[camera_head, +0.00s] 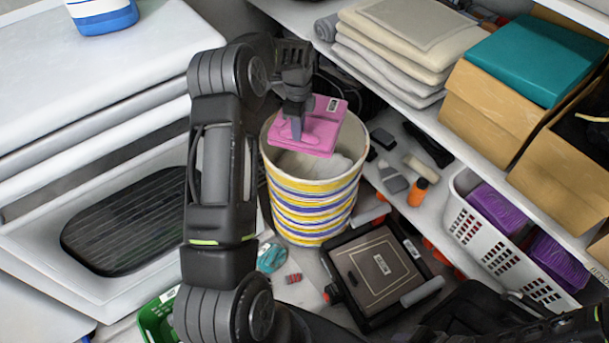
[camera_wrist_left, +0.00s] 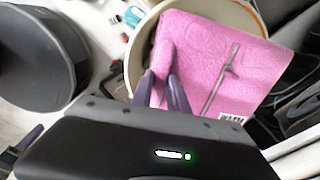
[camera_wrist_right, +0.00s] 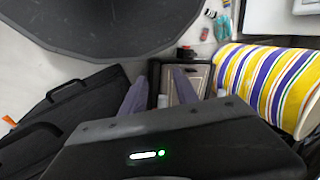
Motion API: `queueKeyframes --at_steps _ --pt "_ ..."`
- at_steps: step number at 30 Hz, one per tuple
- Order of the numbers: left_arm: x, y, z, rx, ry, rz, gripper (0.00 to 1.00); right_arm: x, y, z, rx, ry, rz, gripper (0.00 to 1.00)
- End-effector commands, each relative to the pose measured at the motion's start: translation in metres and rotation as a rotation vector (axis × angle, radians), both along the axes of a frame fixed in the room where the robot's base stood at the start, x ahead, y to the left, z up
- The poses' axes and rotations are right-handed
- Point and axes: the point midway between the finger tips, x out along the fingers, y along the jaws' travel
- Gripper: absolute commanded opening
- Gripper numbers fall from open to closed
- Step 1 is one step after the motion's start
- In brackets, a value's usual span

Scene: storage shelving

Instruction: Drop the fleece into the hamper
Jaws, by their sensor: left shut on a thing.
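The pink fleece (camera_head: 320,132), folded flat with a white label, is held by my left gripper (camera_head: 296,122) over the mouth of the hamper. It also shows in the left wrist view (camera_wrist_left: 215,55), pinched near one edge between the fingers. The hamper (camera_head: 310,207) is a round bin with yellow, white and purple stripes, standing upright. Something whitish shows inside it below the fleece. The hamper lies on its side of the right wrist view (camera_wrist_right: 268,82), at the right. My right gripper (camera_wrist_right: 160,85) has its fingers apart with nothing between them.
Shelving on the right holds folded beige cloths (camera_head: 400,50), a cardboard box (camera_head: 495,105) and a white basket (camera_head: 500,255) with purple items. A dark case (camera_head: 378,268) and an orange bottle (camera_head: 418,192) lie near the hamper. A white unit (camera_head: 100,75) stands left.

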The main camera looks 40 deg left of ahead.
Motion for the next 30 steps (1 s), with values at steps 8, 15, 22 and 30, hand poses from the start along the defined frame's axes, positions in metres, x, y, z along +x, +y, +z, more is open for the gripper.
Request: queueKeyframes --at_steps 8,15,22,30 --pt "0.000 0.000 -0.005 0.000 -0.001 0.001 0.00 0.000 0.000 -0.004 0.000 0.000 0.000 0.36" --pt "0.000 -0.001 -0.030 0.000 -0.001 0.001 0.00 0.000 0.000 -0.022 0.000 0.000 0.000 0.36" --pt "0.000 0.000 -0.053 0.000 -0.001 0.001 0.00 0.000 0.000 -0.038 0.000 0.000 -0.001 0.36" --pt "0.000 0.000 -0.059 0.001 -0.002 0.001 0.00 0.000 0.000 -0.041 0.000 0.000 -0.001 0.36"
